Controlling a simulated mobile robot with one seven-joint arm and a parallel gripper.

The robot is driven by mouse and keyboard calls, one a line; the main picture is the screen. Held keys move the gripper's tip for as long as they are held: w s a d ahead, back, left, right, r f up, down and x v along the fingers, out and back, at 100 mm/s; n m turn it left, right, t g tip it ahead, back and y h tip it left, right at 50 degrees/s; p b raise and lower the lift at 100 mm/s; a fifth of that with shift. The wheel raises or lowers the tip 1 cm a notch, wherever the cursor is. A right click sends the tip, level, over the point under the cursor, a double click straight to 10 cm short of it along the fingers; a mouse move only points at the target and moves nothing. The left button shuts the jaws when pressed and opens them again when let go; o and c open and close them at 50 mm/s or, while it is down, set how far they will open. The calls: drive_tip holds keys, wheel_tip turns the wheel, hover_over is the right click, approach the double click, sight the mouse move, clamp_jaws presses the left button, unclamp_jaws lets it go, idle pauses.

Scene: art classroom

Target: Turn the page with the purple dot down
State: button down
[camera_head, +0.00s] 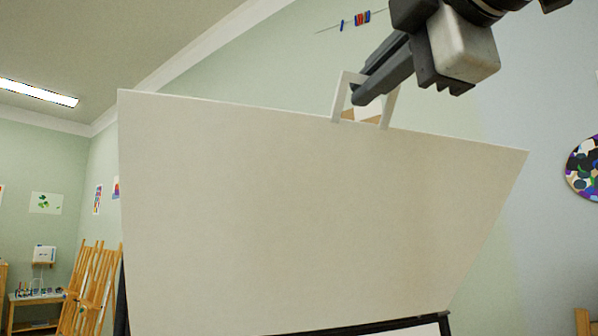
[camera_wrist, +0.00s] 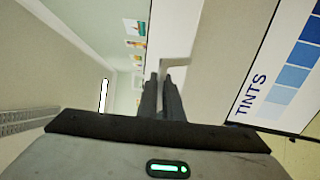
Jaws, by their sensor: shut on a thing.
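A large blank off-white page (camera_head: 300,215) fills the middle of the head view, raised and tilted above a dark stand frame (camera_head: 390,322). A white loop-shaped handle (camera_head: 338,100) stands up from its top edge. My gripper (camera_head: 358,97) reaches down from the upper right and is shut on this handle. In the wrist view my gripper (camera_wrist: 164,80) has its fingers close together at the white handle (camera_wrist: 180,66), beside the pale page (camera_wrist: 218,60). No purple dot shows in either view. A sheet marked TINTS with blue squares (camera_wrist: 275,85) shows at right in the wrist view.
Wooden easels (camera_head: 88,285) and a small table (camera_head: 35,298) stand at the far left. A paint palette (camera_head: 583,168) hangs on the right wall. Open air surrounds the page's upper edge and left side.

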drive_tip(key=s+d+f+b, duration=0.2)
drive_tip(key=s+f+b, duration=0.4)
drive_tip(key=shift+s+d+f, duration=0.2)
drive_tip(key=shift+d+f, duration=0.05)
idle(0.4)
drive_tip(key=s+d+f+b, duration=0.2)
drive_tip(key=s+f+b, duration=0.3)
drive_tip(key=f, duration=0.2)
drive_tip(key=shift+s+f, duration=0.2)
drive_tip(key=shift+f, duration=0.05)
idle(0.6)
